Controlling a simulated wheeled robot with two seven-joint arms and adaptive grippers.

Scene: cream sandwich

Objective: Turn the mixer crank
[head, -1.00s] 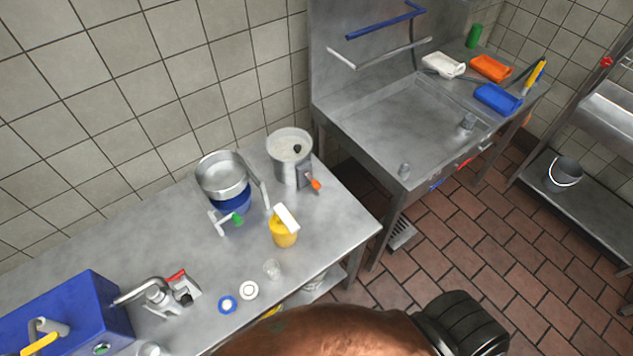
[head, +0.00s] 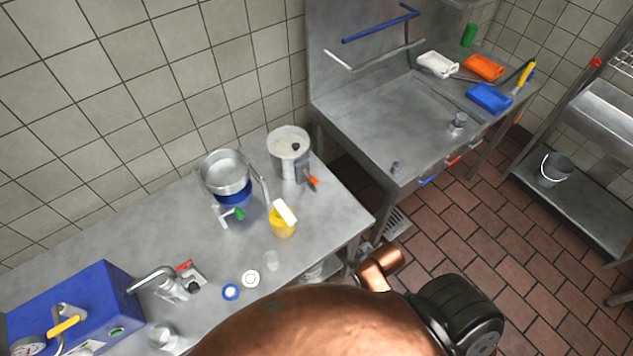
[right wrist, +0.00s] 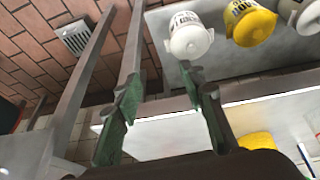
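Three things on the steel table have handles: a metal bowl on a blue base (head: 233,192) with a green-tipped handle (head: 238,214), a grey cylinder (head: 288,152) with an orange-tipped handle (head: 313,181), and a blue box (head: 75,305) with a yellow handle (head: 63,327). I cannot tell which handle is the mixer crank. My right gripper (right wrist: 163,76) shows in the right wrist view with its green-padded fingers apart and nothing between them. White and yellow tubs lie beyond its fingertips. My left gripper is not in view.
A yellow container (head: 282,224) stands before the bowl. A metal device with a red part (head: 180,280) stands beside the blue box. A steel sink (head: 400,125) is at the right, past a gap. The right wrist view shows a white tub (right wrist: 188,38) and a yellow tub (right wrist: 250,22).

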